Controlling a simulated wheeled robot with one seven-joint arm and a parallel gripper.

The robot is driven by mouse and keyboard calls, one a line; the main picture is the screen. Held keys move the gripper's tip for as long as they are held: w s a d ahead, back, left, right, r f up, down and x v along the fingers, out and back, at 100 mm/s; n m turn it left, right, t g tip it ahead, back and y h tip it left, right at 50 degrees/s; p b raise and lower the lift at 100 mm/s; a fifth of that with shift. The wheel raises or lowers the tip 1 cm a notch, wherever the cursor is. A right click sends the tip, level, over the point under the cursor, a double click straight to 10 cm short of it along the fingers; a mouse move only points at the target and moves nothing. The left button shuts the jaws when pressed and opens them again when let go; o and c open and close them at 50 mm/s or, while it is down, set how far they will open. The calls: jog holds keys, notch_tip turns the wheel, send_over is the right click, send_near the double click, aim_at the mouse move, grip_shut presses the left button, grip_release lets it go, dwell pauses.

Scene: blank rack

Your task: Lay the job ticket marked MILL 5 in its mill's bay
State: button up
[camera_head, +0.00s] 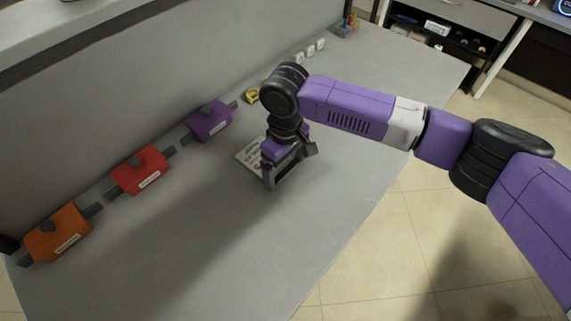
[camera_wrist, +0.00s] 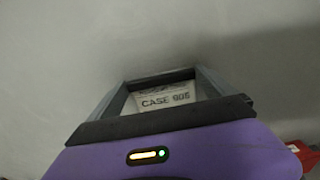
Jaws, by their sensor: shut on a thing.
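My gripper (camera_head: 287,172) points down above the grey bench. In the wrist view its two grey fingers (camera_wrist: 165,88) are shut on a pale card (camera_wrist: 165,97) with dark print that looks like "CASE 905"; I cannot read MILL 5 on it. The card's far part is dim, and the fingers and palm hide its edges. Three blocks with small white labels stand along the back wall: orange (camera_head: 58,236), red (camera_head: 140,171) and purple (camera_head: 208,122). Their labels are too small to read. I cannot tell which bay belongs to MILL 5.
A pale plate with dark marks (camera_head: 248,155) shows beside my gripper, partly hidden by it. A yellow item (camera_head: 252,96), white wall sockets (camera_head: 310,50) and a holder with coloured items (camera_head: 346,26) are farther back. The bench's front and middle are clear.

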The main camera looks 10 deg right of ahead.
jog(key=shift+f, duration=0.15)
jog(key=o, duration=1)
